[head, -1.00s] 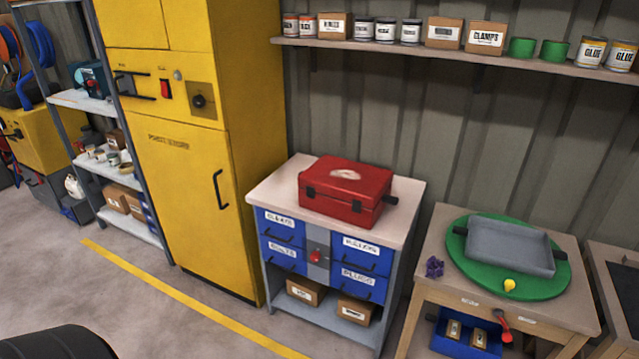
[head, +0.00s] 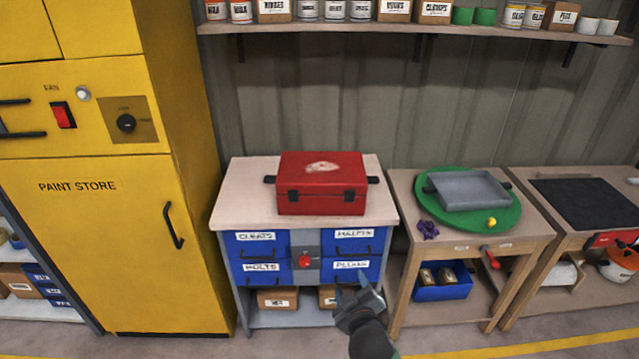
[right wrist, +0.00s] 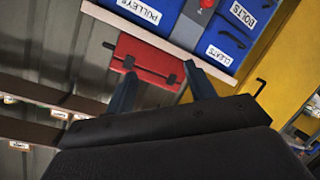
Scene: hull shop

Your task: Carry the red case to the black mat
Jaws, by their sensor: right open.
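The red case (head: 322,184) stands closed on the light top of the drawer cabinet (head: 240,190), with a black handle at each side and two dark latches in front. It also shows upside down in the right wrist view (right wrist: 148,60). The black mat (head: 585,203) lies on the bench at the far right. My right gripper (head: 354,284) is in front of the cabinet's lower right drawers, below and apart from the case. It is open and empty; its two fingers (right wrist: 160,88) show in the right wrist view. My left gripper is not in view.
A wooden table (head: 408,203) between cabinet and mat bench holds a green disc (head: 430,208) with a grey tray (head: 468,188), a yellow knob and a purple item. A yellow paint store (head: 95,240) stands left. A shelf (head: 420,28) runs above. Floor in front shows some clear room.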

